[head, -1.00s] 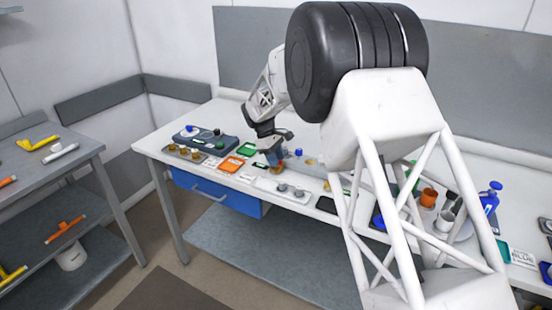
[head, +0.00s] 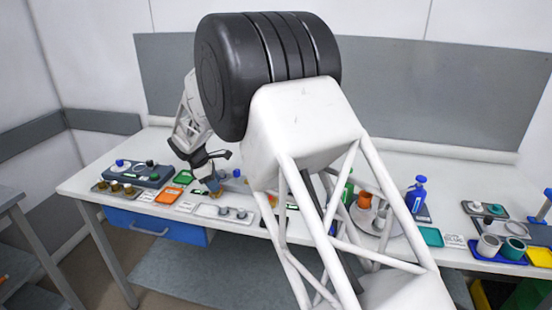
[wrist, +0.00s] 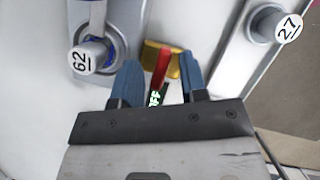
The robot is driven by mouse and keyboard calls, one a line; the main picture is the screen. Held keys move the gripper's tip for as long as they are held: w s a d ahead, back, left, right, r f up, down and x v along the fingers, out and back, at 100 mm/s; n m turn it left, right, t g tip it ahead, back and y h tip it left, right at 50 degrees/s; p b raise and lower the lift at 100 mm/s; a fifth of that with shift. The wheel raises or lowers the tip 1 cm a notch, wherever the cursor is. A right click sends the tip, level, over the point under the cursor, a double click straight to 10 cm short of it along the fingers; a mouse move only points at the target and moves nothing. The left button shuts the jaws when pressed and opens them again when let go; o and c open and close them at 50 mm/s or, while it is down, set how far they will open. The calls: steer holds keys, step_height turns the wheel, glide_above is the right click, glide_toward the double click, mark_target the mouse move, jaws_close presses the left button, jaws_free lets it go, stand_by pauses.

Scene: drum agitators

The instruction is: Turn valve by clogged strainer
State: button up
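My gripper (wrist: 158,85) points down at the bench in the wrist view, its two blue fingers apart. A red lever (wrist: 161,68) on a yellow, brass-like body (wrist: 172,62) lies beyond and between the fingertips; I see no contact. A small dark label with green letters (wrist: 155,98) shows between the fingers. A grey cylinder marked 62 (wrist: 82,62), with a blue part around it, is at left. A grey cylinder marked 27 (wrist: 288,28) stands on a grey plate at upper right. In the head view my gripper (head: 213,188) is low over the bench; what is under it is too small to tell.
The white bench (head: 75,187) carries a dark panel with knobs (head: 138,174), orange (head: 168,196) and green (head: 183,177) trays, and a grey plate with knobs (head: 226,213). A blue bottle (head: 416,195) and several cups stand at right. My arm hides the bench middle.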

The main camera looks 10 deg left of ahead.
steer(key=n+t, duration=0.1)
steer(key=n, duration=0.2)
steer(key=shift+s+y, duration=0.1)
steer(key=shift+y, duration=0.3)
steer(key=n+t+y, duration=0.1)
steer(key=n, duration=0.3)
steer(key=n+y, duration=0.1)
steer(key=n, duration=0.2)
steer(key=n+y, duration=0.1)
steer(key=n, duration=0.2)
steer(key=shift+d+t, duration=0.15)
steer(key=shift+t, duration=0.15)
steer(key=v, duration=0.8)
steer(key=s+d+r+m, duration=0.1)
steer(key=d+r+m, duration=0.3)
steer(key=d, duration=0.8)
steer(key=s+d+r+m, duration=0.2)
steer(key=d+r+m, duration=0.3)
steer(key=d, duration=0.7)
steer(key=shift+r+m+g, duration=0.25)
steer(key=shift+m+g, duration=0.15)
steer(key=shift+m, duration=0.2)
steer(key=shift+a, duration=0.1)
